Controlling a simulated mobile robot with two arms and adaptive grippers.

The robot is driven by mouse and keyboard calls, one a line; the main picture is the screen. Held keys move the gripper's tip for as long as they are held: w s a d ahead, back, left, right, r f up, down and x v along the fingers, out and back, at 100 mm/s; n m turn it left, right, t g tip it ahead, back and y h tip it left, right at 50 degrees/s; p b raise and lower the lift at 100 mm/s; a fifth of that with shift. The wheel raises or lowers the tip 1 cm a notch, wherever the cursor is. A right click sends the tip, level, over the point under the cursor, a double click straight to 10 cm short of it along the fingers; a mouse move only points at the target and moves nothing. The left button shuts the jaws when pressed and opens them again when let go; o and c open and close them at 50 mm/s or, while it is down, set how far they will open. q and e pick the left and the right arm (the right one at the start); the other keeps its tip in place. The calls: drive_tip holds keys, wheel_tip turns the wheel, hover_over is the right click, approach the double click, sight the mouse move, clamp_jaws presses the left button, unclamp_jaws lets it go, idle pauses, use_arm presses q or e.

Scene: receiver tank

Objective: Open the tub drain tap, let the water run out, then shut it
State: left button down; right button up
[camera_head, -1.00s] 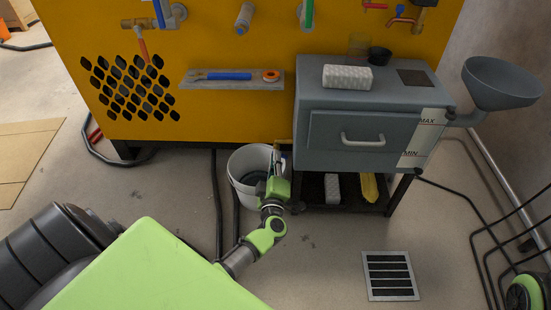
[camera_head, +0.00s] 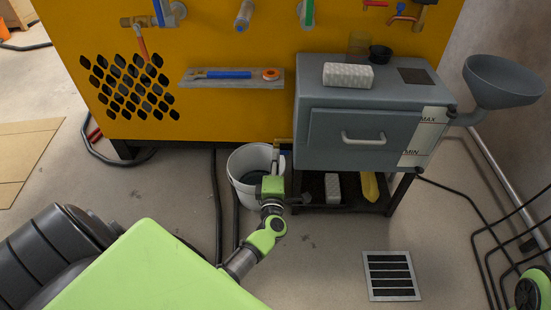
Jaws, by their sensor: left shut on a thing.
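The grey tub (camera_head: 335,160) stands on a dark stand, with a drawer-like front handle and a MAX/MIN gauge strip on its right front. The brass drain tap (camera_head: 284,142) sits low at its left side, mostly hidden behind my gripper. My left gripper (camera_head: 276,160) points away from me at the tap and is shut on its handle; the exact grip is small and partly hidden. A white bucket (camera_head: 238,160) stands on the floor below the tap, partly covered by my left wrist; dark contents show inside. My right gripper is not in view.
A grey funnel (camera_head: 503,82) sticks out at the tub's right. A white block (camera_head: 347,77) and a black cup (camera_head: 380,54) are on top. A yellow cloth (camera_head: 370,187) lies on the lower shelf. A floor grate (camera_head: 391,276) and black hoses (camera_head: 217,200) are on the floor.

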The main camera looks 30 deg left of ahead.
use_arm(q)
drive_tip(key=shift+f, duration=0.1)
drive_tip(key=c, duration=2.2)
unclamp_jaws()
drive_tip(key=v, duration=1.2)
drive_tip(key=shift+d, duration=0.1)
